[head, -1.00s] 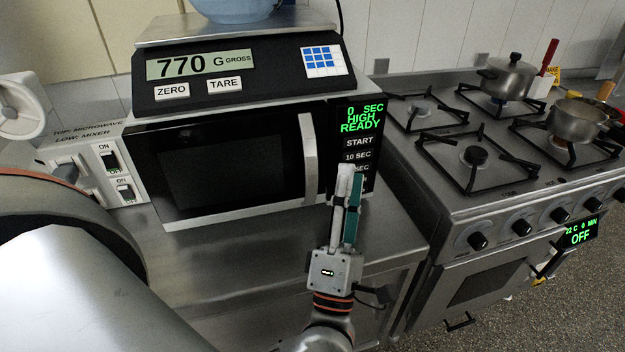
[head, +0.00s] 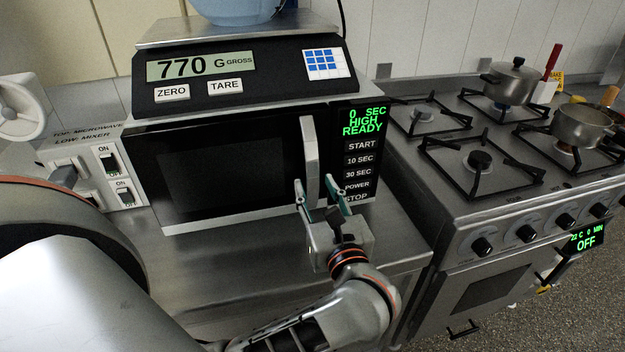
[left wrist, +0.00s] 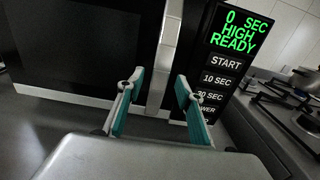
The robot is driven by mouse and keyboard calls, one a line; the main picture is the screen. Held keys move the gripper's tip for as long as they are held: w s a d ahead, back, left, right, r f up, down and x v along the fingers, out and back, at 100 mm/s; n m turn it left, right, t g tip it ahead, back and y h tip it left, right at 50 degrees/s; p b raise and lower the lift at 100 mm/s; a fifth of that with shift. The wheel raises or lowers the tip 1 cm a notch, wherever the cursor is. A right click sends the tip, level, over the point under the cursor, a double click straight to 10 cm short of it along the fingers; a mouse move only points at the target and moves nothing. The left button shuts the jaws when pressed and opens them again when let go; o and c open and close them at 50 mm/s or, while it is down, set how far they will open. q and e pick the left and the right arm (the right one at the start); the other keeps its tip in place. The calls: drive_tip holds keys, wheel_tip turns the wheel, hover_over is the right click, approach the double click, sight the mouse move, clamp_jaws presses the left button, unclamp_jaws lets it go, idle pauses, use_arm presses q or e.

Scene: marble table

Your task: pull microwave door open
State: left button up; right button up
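The microwave (head: 222,168) stands on the steel counter with its dark door closed. Its pale vertical handle (head: 309,158) is at the right edge of the door, beside the control panel; it also shows in the left wrist view (left wrist: 166,50). My left gripper (head: 318,186) is open at the lower end of the handle, one finger on each side of it in the picture. In the left wrist view the handle lies between the two teal-padded fingers (left wrist: 160,78), with no clear contact. I cannot tell whether the fingertips reach around it in depth. My right gripper is not in view.
A scale (head: 238,75) reading 770 G sits on top of the microwave, bearing a blue bowl (head: 236,10). A switch panel (head: 112,172) is at the left. A stove (head: 478,205) with pots stands at the right. The counter before the door (head: 215,260) is clear.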

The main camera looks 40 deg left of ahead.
use_arm(q)
drive_tip(key=shift+x, duration=1.45)
clamp_jaws()
drive_tip(key=shift+s+d, duration=0.1)
